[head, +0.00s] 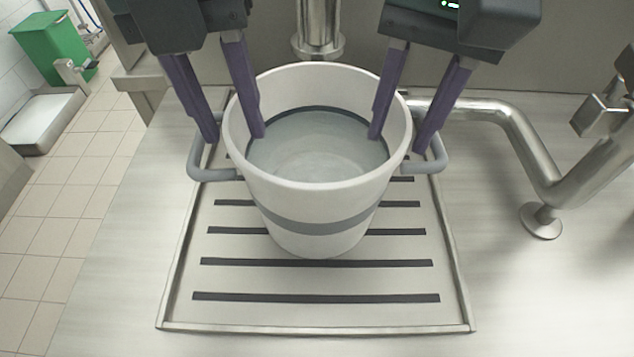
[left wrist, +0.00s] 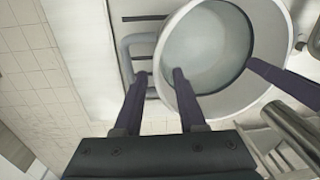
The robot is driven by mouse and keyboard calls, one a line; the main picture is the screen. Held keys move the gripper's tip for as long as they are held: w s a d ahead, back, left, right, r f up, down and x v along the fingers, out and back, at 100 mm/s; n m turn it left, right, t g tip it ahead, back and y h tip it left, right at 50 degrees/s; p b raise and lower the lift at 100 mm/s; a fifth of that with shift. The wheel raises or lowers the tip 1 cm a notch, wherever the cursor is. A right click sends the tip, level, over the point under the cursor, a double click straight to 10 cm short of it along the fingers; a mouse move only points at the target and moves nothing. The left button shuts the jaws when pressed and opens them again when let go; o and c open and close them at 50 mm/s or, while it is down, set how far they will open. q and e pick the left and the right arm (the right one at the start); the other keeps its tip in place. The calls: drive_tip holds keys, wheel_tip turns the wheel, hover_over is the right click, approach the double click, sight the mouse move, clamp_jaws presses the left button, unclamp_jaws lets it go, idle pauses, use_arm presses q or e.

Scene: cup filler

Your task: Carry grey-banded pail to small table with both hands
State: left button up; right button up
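The grey-banded pail (head: 315,205) is white, upright, with pale liquid inside and a grey loop handle on each side. It appears to rest on the slotted tray (head: 315,315); it also shows in the left wrist view (left wrist: 272,25). My left gripper (head: 236,138) is open, one finger inside the pail and one outside by the left handle (head: 213,174), with the rim between. My right gripper (head: 402,143) is open likewise, one finger inside and one outside by the right handle (head: 437,155). Neither visibly pinches the wall. I cannot identify the small table.
A metal spout column (head: 318,30) stands close behind the pail. A thick bent pipe (head: 520,140) with a round foot runs along the right of the counter. At the far left are a green bin (head: 50,45), a low white-topped platform (head: 40,120) and open tiled floor.

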use_arm(q)
drive_tip(key=f, duration=0.7)
drive_tip(key=shift+d+f, duration=0.2)
drive_tip(key=shift+d, duration=0.15)
use_arm(e)
drive_tip(key=f, duration=0.7)
drive_tip(key=shift+w+a+f, duration=0.1)
drive_tip(key=shift+a+f, duration=0.1)
drive_tip(key=shift+a, duration=0.05)
use_arm(q)
clamp_jaws()
use_arm(e)
clamp_jaws()
use_arm(q)
drive_tip(key=shift+r, duration=0.1)
use_arm(e)
drive_tip(key=shift+r, duration=0.1)
